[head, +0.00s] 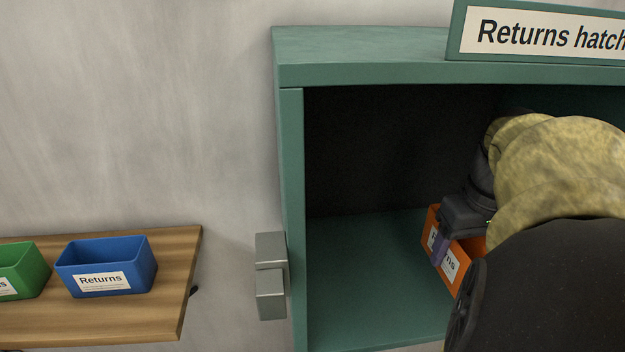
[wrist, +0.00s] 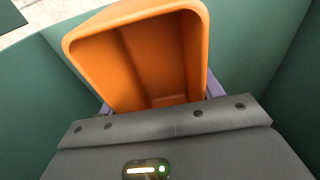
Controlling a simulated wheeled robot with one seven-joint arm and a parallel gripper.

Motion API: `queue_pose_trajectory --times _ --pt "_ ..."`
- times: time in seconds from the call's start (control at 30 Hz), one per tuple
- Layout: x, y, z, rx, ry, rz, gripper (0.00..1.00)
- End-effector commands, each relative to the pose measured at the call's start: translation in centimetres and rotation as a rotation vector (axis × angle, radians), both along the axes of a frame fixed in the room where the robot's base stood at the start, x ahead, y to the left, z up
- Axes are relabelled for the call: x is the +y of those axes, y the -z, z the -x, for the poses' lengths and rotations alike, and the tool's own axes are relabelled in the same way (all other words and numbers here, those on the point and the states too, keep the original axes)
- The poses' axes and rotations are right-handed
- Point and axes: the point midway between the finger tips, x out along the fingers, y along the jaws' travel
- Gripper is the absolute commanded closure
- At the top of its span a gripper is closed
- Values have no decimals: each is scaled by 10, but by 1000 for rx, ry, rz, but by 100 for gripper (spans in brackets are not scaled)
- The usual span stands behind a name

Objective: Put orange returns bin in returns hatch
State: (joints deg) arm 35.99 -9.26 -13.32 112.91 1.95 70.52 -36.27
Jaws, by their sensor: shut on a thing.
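The orange returns bin (head: 470,252) is inside the green returns hatch (head: 345,285), towards the right of its opening in the head view. Its white label is partly covered by a purple finger. My gripper (head: 441,247) is shut on the bin's wall. In the wrist view the empty inside of the orange bin (wrist: 155,60) shows just beyond my gripper, with green hatch walls (wrist: 265,50) around it. My arm hides the right part of the bin and hatch in the head view. I cannot tell whether the bin touches the hatch floor.
A sign reading "Returns hatch" (head: 545,35) stands on the hatch top. A wooden shelf (head: 170,290) at left holds a blue bin (head: 105,268) and a green bin (head: 22,272). A grey bracket (head: 270,275) is at the hatch's left edge. The hatch floor left of the bin is clear.

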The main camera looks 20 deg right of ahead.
Motion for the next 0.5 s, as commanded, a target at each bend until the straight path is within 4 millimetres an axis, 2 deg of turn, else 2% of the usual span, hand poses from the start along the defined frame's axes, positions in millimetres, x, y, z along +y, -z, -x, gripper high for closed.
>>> queue_pose_trajectory --times 0.1,0.37,0.4,0.5 --pt "-6 1 -24 1 -1 -1 64" --pt "-15 1 -65 0 -2 -1 64" --pt "-14 11 -62 0 0 -1 64" --pt "-14 20 -62 0 1 -1 64"
